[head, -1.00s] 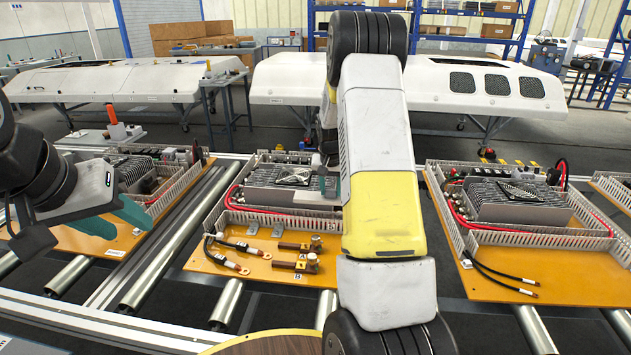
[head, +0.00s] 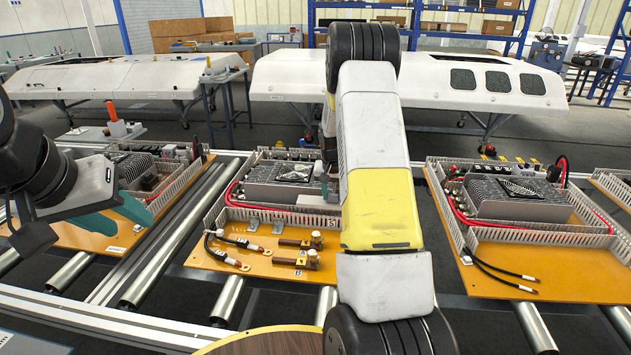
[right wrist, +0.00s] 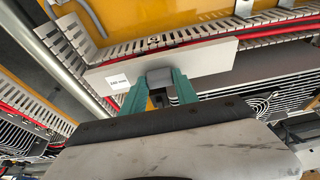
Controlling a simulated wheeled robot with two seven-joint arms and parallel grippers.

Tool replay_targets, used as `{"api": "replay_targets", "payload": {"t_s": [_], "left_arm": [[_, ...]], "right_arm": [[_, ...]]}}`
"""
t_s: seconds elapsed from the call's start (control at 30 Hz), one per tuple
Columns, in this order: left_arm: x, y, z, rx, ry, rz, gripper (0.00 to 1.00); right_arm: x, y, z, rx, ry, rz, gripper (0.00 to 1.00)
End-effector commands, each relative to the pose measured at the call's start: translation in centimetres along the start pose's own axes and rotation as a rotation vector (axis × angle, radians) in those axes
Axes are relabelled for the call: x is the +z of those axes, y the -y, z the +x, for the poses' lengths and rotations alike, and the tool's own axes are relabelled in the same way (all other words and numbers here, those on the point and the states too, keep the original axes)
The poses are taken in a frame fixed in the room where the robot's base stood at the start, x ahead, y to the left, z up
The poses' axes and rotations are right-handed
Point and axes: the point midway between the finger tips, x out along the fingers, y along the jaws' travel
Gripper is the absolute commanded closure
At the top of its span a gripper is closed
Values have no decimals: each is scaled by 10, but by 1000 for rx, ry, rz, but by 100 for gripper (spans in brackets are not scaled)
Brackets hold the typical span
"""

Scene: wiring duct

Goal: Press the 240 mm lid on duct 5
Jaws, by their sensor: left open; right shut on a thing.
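The lid (right wrist: 205,58) is a flat grey strip with a white "240 mm" label at its left end in the right wrist view. My right gripper (right wrist: 160,80) has its teal fingers shut on the grey block on the lid. Behind the lid runs a slotted grey duct (right wrist: 185,36) with red cable along it. The lid lies over part of this view of the duct; I cannot tell whether they touch. A small mark on the duct is too small to read surely. My left gripper (head: 118,212) is open and empty at the left.
The middle orange board (head: 230,262) carries finned units, ducts, cable lugs and copper-ended parts. Similar boards stand left and right (head: 560,270) on a roller frame (head: 165,255). A round wooden top (head: 270,343) is at the front. White covers on stands are behind.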

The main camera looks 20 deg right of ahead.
Motion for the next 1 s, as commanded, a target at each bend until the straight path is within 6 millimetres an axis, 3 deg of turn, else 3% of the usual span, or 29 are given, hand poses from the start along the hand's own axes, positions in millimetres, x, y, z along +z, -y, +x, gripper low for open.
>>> {"api": "replay_targets", "payload": {"t_s": [0.3,1.0], "left_arm": [[0,0,0,0,0,0,58],[0,0,0,0,0,0,58]], "right_arm": [[6,0,17,0,1,0,100],[6,0,18,0,0,0,100]]}}
